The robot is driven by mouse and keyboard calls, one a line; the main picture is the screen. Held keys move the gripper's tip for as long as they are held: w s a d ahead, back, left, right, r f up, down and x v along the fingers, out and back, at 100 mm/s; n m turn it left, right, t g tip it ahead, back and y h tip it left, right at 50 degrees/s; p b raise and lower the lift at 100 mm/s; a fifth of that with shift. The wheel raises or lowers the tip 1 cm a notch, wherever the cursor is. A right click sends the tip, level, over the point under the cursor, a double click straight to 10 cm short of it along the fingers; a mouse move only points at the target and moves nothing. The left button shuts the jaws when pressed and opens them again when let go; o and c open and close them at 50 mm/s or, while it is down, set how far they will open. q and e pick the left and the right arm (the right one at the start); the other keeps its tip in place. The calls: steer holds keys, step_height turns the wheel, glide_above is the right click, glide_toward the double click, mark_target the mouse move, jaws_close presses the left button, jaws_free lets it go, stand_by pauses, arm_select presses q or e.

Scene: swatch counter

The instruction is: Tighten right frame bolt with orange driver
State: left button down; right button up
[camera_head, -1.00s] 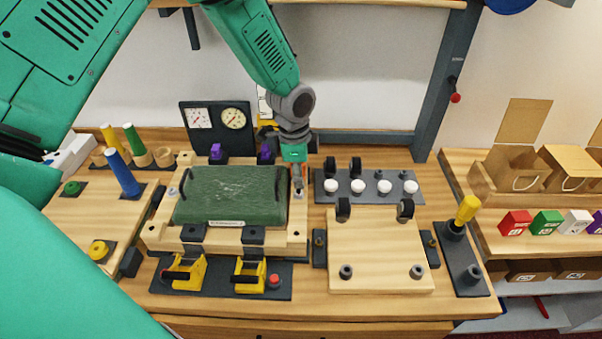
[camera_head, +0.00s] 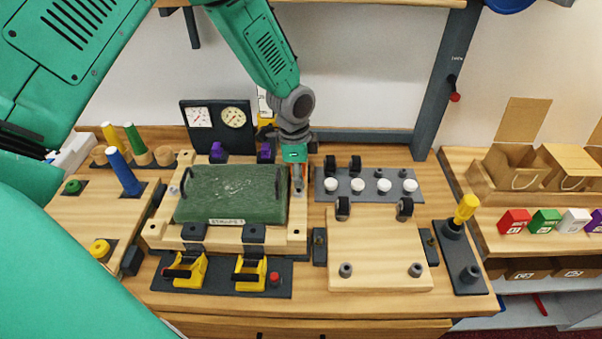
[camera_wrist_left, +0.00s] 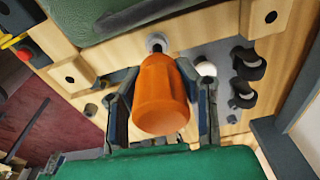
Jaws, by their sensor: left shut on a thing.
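The orange driver (camera_wrist_left: 160,95) is between the fingers of my left gripper (camera_wrist_left: 163,112), which is shut on its handle. In the wrist view its far end points at a round grey bolt (camera_wrist_left: 156,41) on the light wooden frame. The handle hides the driver's tip, so I cannot tell whether it is seated in the bolt. In the head view my left gripper (camera_head: 298,172) points down at the right side of the wooden frame (camera_head: 298,232), beside the green padded panel (camera_head: 232,193). Only a little orange shows there. My right gripper is not in view.
Yellow clamps (camera_head: 250,274) stand at the frame's front. A grey plate (camera_head: 349,194) with white knobs lies to the right, behind a wooden board (camera_head: 380,250) with black casters. A yellow-handled tool (camera_head: 466,207) stands farther right. Two gauges (camera_head: 217,117) stand behind.

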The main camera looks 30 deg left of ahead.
arm_select(q)
steer(key=m+p, duration=0.1)
steer(key=m, duration=0.1)
steer(key=shift+r+m, duration=0.15)
steer(key=shift+m, duration=0.15)
steer(key=shift+m+p, duration=0.35)
steer(key=shift+m, duration=0.65)
steer(key=m, duration=0.3)
steer(key=shift+s+a+m+g, duration=0.1)
steer(key=shift+m+g, duration=0.2)
steer(key=shift+m, duration=0.1)
steer(key=m, duration=0.6)
steer(key=shift+s+f+m+g, duration=0.2)
steer(key=shift+m+g, duration=0.1)
steer(key=c, duration=1.5)
jaws_free()
steer(key=shift+o, duration=0.2)
